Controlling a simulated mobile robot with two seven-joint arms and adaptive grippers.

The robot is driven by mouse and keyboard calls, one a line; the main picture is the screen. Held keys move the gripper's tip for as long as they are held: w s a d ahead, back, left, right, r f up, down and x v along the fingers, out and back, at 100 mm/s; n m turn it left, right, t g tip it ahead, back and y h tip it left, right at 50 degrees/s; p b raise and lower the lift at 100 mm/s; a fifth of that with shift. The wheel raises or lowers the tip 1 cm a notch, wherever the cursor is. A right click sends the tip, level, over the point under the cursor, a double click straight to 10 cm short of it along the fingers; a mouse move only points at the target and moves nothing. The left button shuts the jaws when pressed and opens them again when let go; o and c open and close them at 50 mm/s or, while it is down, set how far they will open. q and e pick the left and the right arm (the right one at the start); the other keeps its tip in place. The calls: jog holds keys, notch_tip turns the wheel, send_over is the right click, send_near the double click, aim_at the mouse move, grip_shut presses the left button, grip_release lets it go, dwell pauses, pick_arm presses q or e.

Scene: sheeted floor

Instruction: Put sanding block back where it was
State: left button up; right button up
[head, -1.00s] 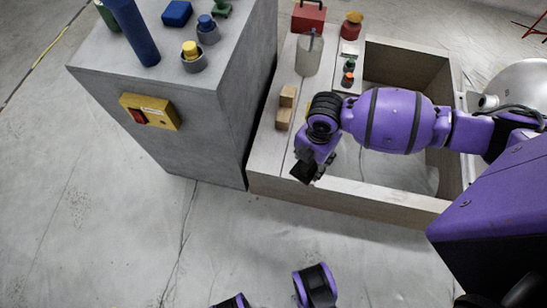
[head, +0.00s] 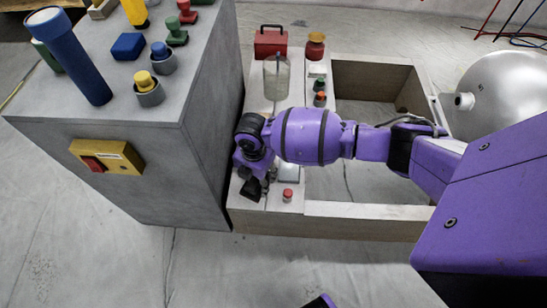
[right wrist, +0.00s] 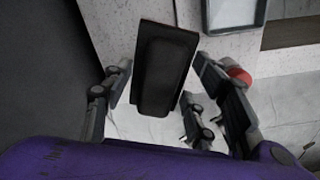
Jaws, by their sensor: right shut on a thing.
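My right gripper (head: 262,186) comes in from the right in the head view, over the front end of the light ledge (head: 278,208). In the right wrist view (right wrist: 160,105) its fingers are either side of a black block with a raised panel, which I take to be the sanding block (right wrist: 165,68). It is held above the surface, tilted. In the head view the block is a small dark shape (head: 252,188) at the fingertips, hard to tell from the gripper.
A grey cabinet (head: 205,150) stands close left of the gripper. A red button (head: 288,194) and a pale flat tray (head: 289,172) are right beside it. A clear bottle (head: 276,80), red box (head: 270,41) and several knobs stand farther back. An open well (head: 372,190) lies right.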

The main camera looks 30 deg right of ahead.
aim_at(255, 182)
jog(key=f, duration=0.1)
jog(key=f+b, duration=0.1)
jog(key=f, duration=0.1)
jog(key=shift+w+a+f, duration=0.2)
jog(key=shift+w+f, duration=0.1)
jog(key=shift+w, duration=0.05)
jog(key=shift+c, duration=0.5)
jog(key=o, duration=1.1)
jog(key=shift+r, duration=0.1)
notch_tip(255, 182, up, 11)
jog(key=p, duration=0.4)
jog(key=shift+s+r, duration=0.1)
jog(key=shift+r, duration=0.45)
